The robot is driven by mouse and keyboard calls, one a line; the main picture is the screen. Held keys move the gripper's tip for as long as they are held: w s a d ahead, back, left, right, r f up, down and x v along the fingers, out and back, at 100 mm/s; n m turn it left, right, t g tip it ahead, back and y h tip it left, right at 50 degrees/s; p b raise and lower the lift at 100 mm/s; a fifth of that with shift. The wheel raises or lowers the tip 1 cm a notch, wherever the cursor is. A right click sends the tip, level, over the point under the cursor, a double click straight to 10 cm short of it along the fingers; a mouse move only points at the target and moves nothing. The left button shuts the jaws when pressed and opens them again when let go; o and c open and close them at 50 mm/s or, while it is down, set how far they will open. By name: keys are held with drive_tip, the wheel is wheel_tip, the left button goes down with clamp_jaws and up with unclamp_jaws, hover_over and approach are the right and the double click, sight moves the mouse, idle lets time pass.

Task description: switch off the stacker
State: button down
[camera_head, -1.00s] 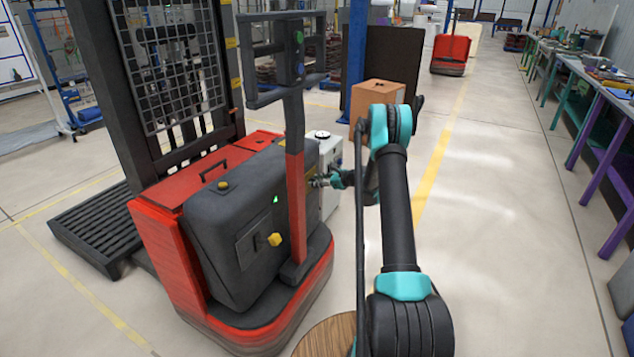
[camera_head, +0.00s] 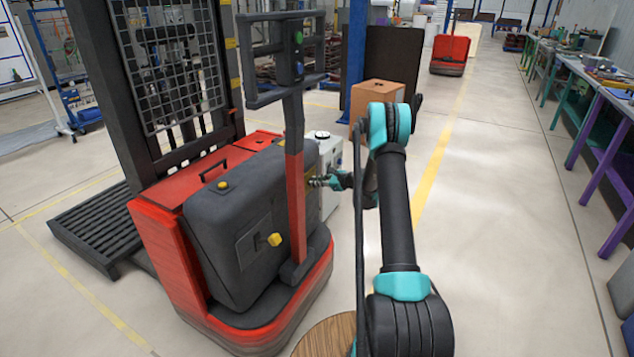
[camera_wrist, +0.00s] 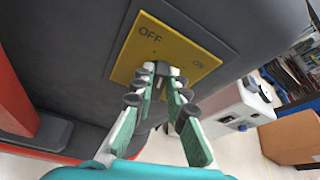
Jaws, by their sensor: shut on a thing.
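The stacker (camera_head: 165,240) is a red machine with a dark grey body cover, standing at left in the head view. On its side, the wrist view shows a yellow plate (camera_wrist: 130,58) marked OFF at left and ON at right. My gripper (camera_wrist: 161,76) is at this plate, its fingertips closed on a small dark switch that they mostly hide. In the head view my gripper (camera_head: 322,181) reaches the stacker's side just right of the red steering post (camera_head: 295,190). No green light shows on the grey cover. Which way the switch points is hard to tell.
A white machine (camera_head: 329,150) stands close behind my gripper, with a cardboard box (camera_head: 376,94) further back. Workbenches (camera_head: 590,80) line the right side. The floor between is clear.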

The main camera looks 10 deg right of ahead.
drive_tip(key=shift+s+a+f+n+t+h, duration=0.1)
drive_tip(key=shift+a+n+t+h, duration=0.1)
drive_tip(key=shift+n+t, duration=0.4)
drive_tip(key=shift+s+a+f+n+t+h, duration=0.1)
drive_tip(key=shift+n+t+h, duration=0.15)
drive_tip(key=shift+n, duration=0.55)
drive_tip(key=c, duration=1.5)
unclamp_jaws()
drive_tip(key=shift+w+a, duration=0.1)
drive_tip(key=shift+c, duration=0.2)
drive_tip(key=v, duration=1.2)
drive_tip(key=shift+f, duration=0.1)
